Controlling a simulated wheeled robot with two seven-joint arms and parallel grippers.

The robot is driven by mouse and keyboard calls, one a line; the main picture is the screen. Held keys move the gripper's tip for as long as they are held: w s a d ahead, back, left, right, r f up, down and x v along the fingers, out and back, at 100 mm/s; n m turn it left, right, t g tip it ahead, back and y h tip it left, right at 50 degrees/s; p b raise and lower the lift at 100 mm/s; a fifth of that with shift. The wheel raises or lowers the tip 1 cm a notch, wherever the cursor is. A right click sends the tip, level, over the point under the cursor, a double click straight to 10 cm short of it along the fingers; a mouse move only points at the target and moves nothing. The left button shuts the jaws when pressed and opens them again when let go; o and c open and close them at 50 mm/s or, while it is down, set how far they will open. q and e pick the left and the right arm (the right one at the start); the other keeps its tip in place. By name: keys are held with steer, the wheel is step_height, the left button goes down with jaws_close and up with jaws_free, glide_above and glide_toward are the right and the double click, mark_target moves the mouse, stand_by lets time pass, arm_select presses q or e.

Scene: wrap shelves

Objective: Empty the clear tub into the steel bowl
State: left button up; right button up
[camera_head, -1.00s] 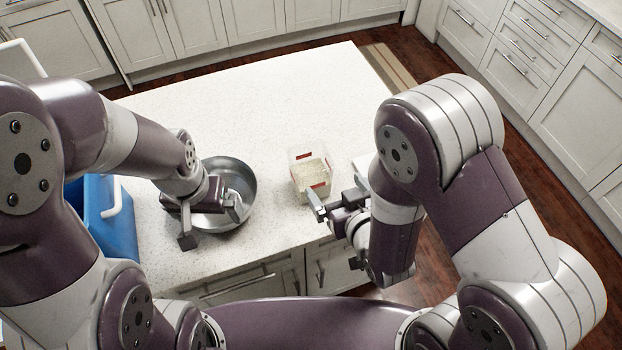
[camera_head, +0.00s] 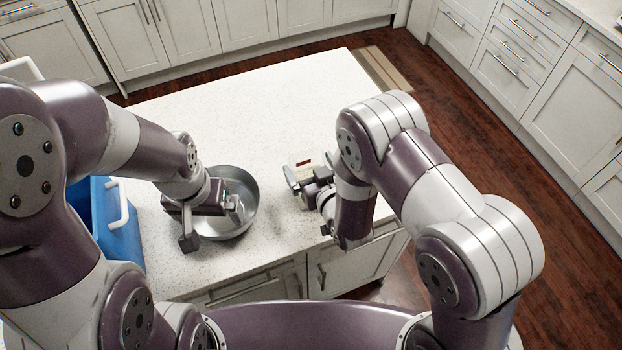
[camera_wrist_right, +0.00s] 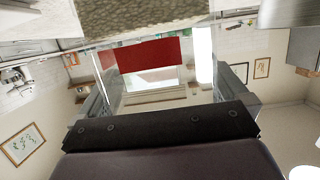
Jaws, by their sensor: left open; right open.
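The clear tub (camera_head: 303,161) stands on the white counter and is mostly hidden behind my right gripper in the head view. In the right wrist view its clear wall has a red label (camera_wrist_right: 150,54), and grainy pale contents (camera_wrist_right: 145,16) show at the top edge. My right gripper (camera_head: 302,180) is open, with its fingers at either side of the tub; contact cannot be told. The steel bowl (camera_head: 246,183) stands on the counter to the left of the tub. My left gripper (camera_head: 212,224) is open at the bowl's near left rim, partly covering it.
A blue cooler-like box (camera_head: 122,235) with a white handle is left of the bowl. The counter (camera_head: 240,110) behind the bowl and tub is clear. Its front edge runs close below both, above cabinet doors.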

steer(key=shift+r, duration=0.1)
steer(key=c, duration=1.5)
steer(key=shift+c, duration=0.2)
steer(key=shift+r, duration=0.1)
